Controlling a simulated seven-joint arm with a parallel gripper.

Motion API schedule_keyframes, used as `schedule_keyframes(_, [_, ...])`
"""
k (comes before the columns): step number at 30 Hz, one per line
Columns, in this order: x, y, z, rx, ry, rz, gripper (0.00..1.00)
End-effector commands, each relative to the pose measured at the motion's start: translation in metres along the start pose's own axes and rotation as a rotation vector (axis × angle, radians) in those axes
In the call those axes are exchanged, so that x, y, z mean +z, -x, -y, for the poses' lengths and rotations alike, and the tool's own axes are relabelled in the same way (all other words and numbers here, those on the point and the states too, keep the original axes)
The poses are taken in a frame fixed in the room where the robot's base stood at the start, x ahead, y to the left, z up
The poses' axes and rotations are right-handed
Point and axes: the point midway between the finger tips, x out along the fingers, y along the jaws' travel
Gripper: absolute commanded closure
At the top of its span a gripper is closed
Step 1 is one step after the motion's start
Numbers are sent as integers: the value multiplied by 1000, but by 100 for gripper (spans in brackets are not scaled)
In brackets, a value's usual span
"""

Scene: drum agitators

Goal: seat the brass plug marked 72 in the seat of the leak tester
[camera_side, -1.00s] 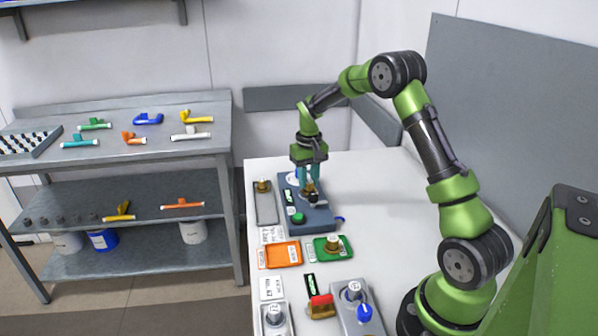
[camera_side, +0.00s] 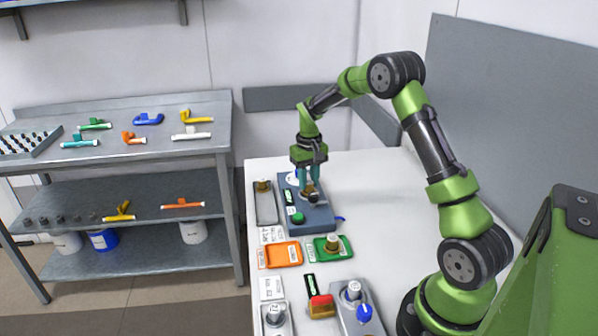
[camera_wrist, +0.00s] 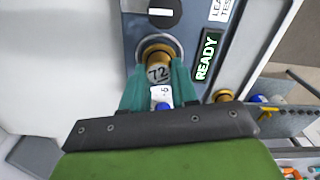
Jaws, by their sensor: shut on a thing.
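The brass plug marked 72 (camera_wrist: 158,72) is between the teal fingers of my gripper (camera_wrist: 160,88), which is shut on it. In the side view my gripper (camera_side: 310,182) points down over the leak tester (camera_side: 320,216), a blue-grey box with a green button. The plug's brass part (camera_side: 309,190) shows between the fingertips there. In the wrist view the round seat (camera_wrist: 151,40) of the tester rings the plug's far end. The fingers and plug hide part of the seat, so I cannot tell how deep the plug sits. The tester's display (camera_wrist: 207,56) reads READY.
A black knob (camera_wrist: 160,10) is close beside the seat. A grey tray with a brass piece (camera_side: 262,186) lies left of the tester. An orange tray (camera_side: 280,255) and a green tray with a brass plug (camera_side: 332,246) lie nearer. The table right of the tester is clear.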

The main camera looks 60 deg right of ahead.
Motion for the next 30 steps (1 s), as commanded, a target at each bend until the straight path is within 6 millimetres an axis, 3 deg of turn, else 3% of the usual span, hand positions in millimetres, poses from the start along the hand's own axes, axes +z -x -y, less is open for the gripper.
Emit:
schedule_keyframes(29, [0, -4, 0, -1, 0, -1, 100])
schedule_keyframes(30, [0, -4, 0, 0, 0, -1, 67])
